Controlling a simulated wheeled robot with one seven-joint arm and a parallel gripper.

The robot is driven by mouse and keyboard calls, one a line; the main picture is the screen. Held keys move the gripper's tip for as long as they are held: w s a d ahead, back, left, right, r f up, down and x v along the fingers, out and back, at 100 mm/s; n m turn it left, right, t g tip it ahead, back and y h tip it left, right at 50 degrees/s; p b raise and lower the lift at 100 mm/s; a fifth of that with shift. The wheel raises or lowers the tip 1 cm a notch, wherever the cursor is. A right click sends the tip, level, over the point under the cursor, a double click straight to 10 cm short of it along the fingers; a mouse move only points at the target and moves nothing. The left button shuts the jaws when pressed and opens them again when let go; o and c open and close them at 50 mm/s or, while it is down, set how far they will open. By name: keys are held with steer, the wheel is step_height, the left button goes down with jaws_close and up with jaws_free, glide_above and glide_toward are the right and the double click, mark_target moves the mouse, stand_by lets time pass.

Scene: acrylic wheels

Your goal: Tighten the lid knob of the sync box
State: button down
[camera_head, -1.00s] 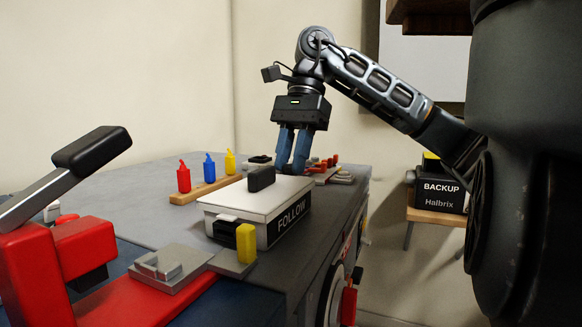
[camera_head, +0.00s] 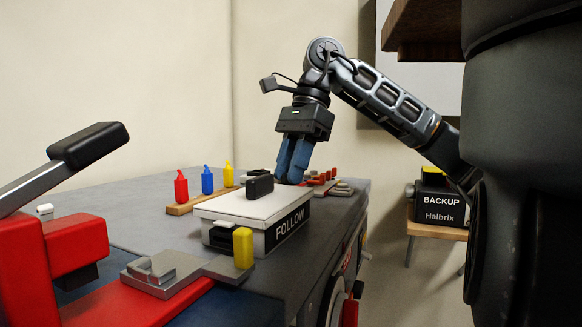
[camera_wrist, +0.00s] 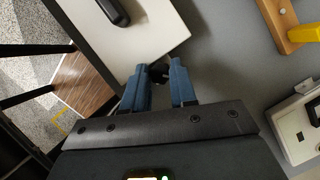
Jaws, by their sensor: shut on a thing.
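The white-lidded box marked FOLLOW (camera_head: 262,207) stands on the grey bench; I see no label reading sync on it. A black handle (camera_head: 259,186) rises from its lid and also shows in the wrist view (camera_wrist: 114,10). My gripper (camera_head: 291,180) points down at the box's far right corner. In the wrist view, the blue fingers of my gripper (camera_wrist: 159,66) stand either side of a small black knob (camera_wrist: 158,74) by the lid's corner, and are shut on it. The fingers hide the knob in the head view.
Red, blue and yellow bottles (camera_head: 207,181) stand on a wooden strip left of the box. A yellow block (camera_head: 243,247) is at its near side. A red machine with a black-gripped lever (camera_head: 88,146) is at left. A BACKUP box (camera_head: 440,203) sits on a stool beyond the bench.

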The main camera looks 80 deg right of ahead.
steer(key=c, duration=0.9)
jaws_free()
steer(key=shift+r+n, duration=0.1)
steer(key=shift+n, duration=0.2)
